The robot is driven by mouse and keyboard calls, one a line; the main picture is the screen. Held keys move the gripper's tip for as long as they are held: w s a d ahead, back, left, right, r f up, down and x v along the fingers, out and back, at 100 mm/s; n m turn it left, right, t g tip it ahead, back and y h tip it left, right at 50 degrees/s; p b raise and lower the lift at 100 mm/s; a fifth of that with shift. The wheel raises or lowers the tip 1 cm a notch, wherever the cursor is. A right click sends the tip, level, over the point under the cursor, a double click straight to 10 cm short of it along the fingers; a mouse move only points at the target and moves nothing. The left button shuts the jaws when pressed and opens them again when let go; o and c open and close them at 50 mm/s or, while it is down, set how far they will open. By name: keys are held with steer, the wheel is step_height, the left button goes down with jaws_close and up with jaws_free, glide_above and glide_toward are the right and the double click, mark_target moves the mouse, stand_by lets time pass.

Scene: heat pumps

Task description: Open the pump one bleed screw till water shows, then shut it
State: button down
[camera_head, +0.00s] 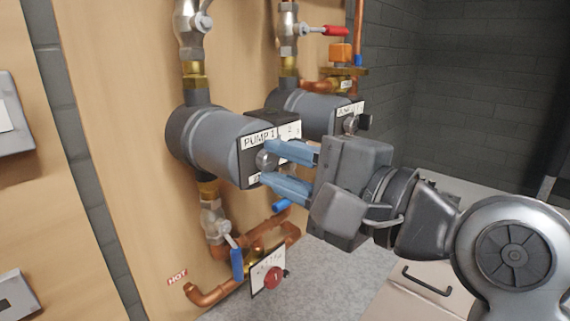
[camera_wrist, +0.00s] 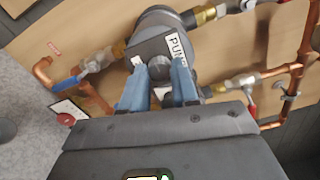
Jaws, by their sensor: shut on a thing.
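Pump one (camera_head: 212,142) is a grey cylinder with a black front box and a white "PUMP 1" label, mounted in the pipework on the wooden board. Its round grey bleed screw (camera_head: 264,160) sits in the middle of the front face. My gripper (camera_head: 268,164) comes from the right with its blue fingers at the front face, one either side of the screw, and is shut on it. In the wrist view the pump (camera_wrist: 162,30) is ahead and the screw (camera_wrist: 159,70) shows between the fingers. I see no water at the screw.
A second pump (camera_head: 305,108) stands behind, to the right. A red-handled valve (camera_head: 335,31) is above it. Below pump one are a blue valve handle (camera_head: 237,263), copper pipes (camera_head: 212,296) and a tag with a red knob (camera_head: 272,278). A pale cabinet (camera_head: 415,290) stands at the lower right.

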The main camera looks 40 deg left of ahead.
steer(key=c, duration=0.8)
jaws_free()
steer(key=shift+c, duration=0.2)
steer(key=shift+d, duration=0.1)
steer(key=d+b, duration=0.1)
steer(key=d, duration=0.6)
steer(key=shift+s+d+b, duration=0.25)
steer(key=shift+d+b, duration=0.1)
steer(key=shift+b, duration=0.05)
steer(key=shift+f, duration=0.1)
